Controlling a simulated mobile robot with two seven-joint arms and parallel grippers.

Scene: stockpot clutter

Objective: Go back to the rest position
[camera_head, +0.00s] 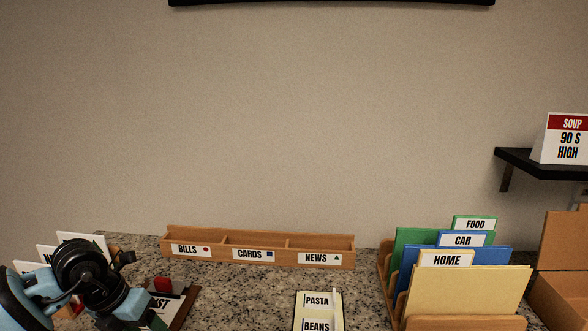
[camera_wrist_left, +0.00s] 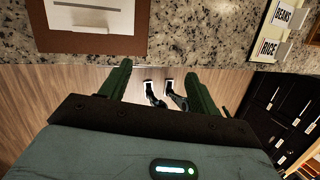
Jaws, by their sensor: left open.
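My left gripper (camera_wrist_left: 157,82) is open in the left wrist view, with its two green fingers spread apart. Nothing is held between them; beyond them is the floor, past the counter edge. In the head view my left arm comes in at the lower left, low over the counter, and its fingertips cannot be made out clearly. It hides part of the white cards behind it. My right gripper is in neither view.
On the granite counter (camera_head: 240,300) stand a wooden tray (camera_head: 220,262) labelled BILLS, CARDS and NEWS, a PASTA and BEANS holder (camera_head: 299,310), and a folder rack (camera_head: 384,262). A brown board (camera_wrist_left: 42,30) lies near the counter edge.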

